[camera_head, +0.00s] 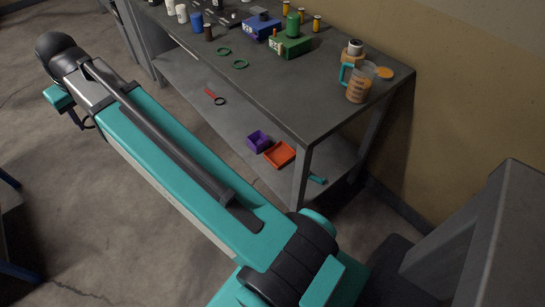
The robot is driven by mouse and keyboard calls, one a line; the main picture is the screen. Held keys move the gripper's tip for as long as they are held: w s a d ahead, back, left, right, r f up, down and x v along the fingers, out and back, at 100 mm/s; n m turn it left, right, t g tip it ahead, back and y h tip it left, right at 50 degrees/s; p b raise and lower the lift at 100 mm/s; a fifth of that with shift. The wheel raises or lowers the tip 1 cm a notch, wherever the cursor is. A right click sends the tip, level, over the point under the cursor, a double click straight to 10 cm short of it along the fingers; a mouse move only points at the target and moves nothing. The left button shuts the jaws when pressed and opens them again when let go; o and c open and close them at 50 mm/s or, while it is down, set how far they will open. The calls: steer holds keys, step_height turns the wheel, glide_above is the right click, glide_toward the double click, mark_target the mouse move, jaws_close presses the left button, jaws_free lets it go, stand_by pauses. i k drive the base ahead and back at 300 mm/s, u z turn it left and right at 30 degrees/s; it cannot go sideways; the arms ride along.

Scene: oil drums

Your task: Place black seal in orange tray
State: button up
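The orange tray (267,154) sits on the lower shelf of the grey workbench, near its right front leg. It looks empty from here. I cannot make out the black seal for certain. A dark ring (219,101) lies on the lower shelf at the end of a red handle, left of the tray. I cannot tell whether it is a separate piece. My teal arm reaches to the upper left, in front of the bench. My gripper does not show.
A purple bin (258,142) stands beside the orange tray. The workbench top (300,90) holds green rings (239,63), a green box (291,46), a blue box (262,27), bottles and a jug (358,85). The bench leg (301,180) stands close to the tray.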

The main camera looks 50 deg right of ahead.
mark_target(280, 157)
steer(key=i, duration=0.85)
steer(key=u, duration=0.05)
